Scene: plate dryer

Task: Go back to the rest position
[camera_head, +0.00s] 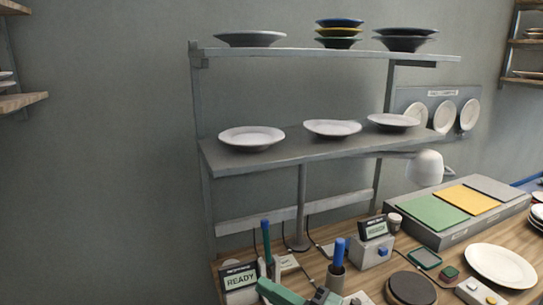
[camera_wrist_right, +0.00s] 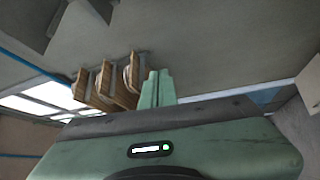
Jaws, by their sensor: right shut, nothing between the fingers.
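My right gripper (camera_head: 268,287) shows at the bottom edge of the head view as a green piece, low in front of the workbench. In the right wrist view its two green fingers (camera_wrist_right: 158,82) are together, with nothing between them. The rest of the right arm is mostly cut off by the frame. My left gripper is not in view.
Plates stand on the grey shelf (camera_head: 310,150) above.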

